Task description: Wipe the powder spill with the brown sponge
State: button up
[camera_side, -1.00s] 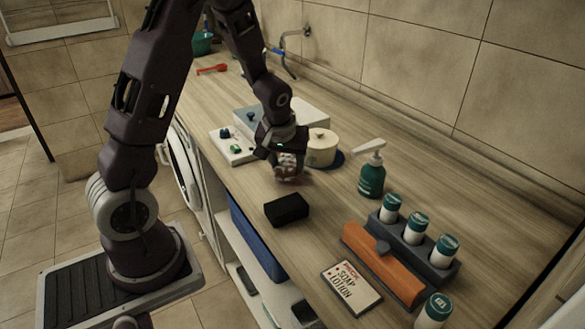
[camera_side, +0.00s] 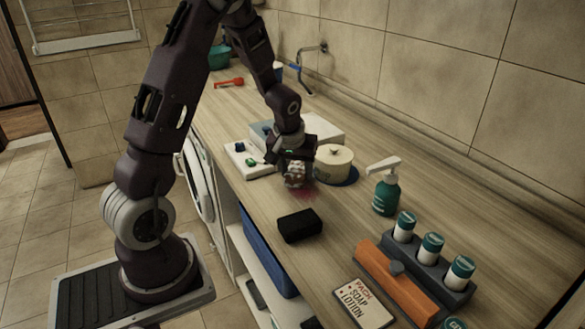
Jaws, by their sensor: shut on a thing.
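My gripper (camera_side: 294,178) is low over the wooden counter, in front of the cream pot. It is shut on a small brownish, pale-patched piece, which I take to be the brown sponge (camera_side: 295,173). The fingers hide much of it. The powder spill (camera_side: 308,191) is a reddish-pink smear on the counter, just right of and below the gripper. Part of the spill may be hidden under the sponge. I cannot tell whether the sponge touches the counter.
A black block (camera_side: 300,225) lies in front of the gripper. The cream pot (camera_side: 334,162) on its blue base and a green pump bottle (camera_side: 386,192) stand to the right. A bottle rack (camera_side: 427,262), orange piece (camera_side: 396,284) and soap lotion sign (camera_side: 362,304) are nearer.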

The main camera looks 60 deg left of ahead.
aim_at(292, 167)
jog(key=shift+d, duration=4.6)
jog(key=shift+a, duration=5.8)
jog(key=shift+r, duration=0.4)
jog(key=shift+w+f, duration=0.1)
jog(key=shift+c, duration=1.3)
jog(key=shift+r, duration=3)
